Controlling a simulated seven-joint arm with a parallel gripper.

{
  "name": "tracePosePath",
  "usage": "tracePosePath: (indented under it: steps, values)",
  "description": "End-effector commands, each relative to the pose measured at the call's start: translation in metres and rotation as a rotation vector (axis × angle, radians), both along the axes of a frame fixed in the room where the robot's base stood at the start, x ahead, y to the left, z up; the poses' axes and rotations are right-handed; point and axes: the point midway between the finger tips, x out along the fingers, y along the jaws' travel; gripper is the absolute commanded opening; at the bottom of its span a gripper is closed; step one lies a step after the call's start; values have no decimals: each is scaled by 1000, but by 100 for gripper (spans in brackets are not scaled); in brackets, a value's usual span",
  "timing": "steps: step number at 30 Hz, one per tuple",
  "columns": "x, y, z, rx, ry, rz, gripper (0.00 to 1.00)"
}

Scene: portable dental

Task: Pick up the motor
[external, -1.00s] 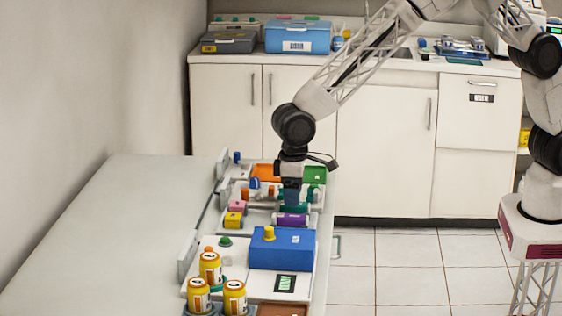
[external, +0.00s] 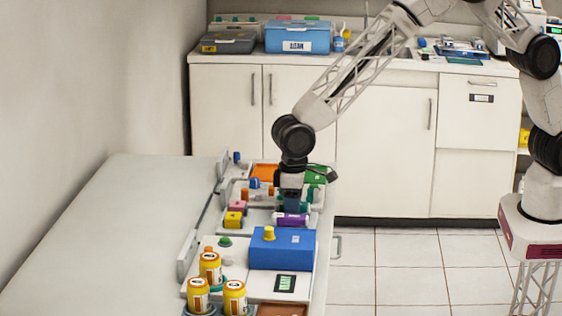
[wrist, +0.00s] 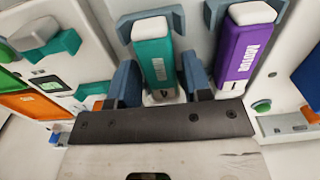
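A purple block labelled MOTOR (wrist: 246,50) with a pale top lies in a grey holder at the right of the wrist view; it also shows in the external view (external: 291,219). A teal block (wrist: 154,55) with a pale end lies left of it in the wrist view; its small print is hard to read. My gripper (wrist: 160,85) is low over the tray, its two blue-grey fingers apart on either side of the teal block. A thin gap seems to show beside the fingers; contact is not clear. In the external view my gripper (external: 291,202) hides part of the teal block.
A blue box (external: 282,250) with a yellow knob stands just in front of the motor. Several yellow jars (external: 210,268) stand at the front left. Orange (external: 263,172) and green (external: 316,174) pieces lie behind the gripper. The grey table (external: 95,225) at left is clear.

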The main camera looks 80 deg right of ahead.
Motion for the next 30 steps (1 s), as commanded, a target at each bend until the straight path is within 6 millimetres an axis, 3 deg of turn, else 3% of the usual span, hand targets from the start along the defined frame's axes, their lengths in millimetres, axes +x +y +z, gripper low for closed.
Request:
tracePosePath:
  steps: [1, 7, 20, 30]
  values:
    - [0, 0, 0, 0, 0, 0, 37]
    - [0, 0, 0, 0, 0, 0, 7]
    - [0, 0, 6, 0, -1, 0, 7]
    - [-4, -2, 37, 0, 1, 0, 7]
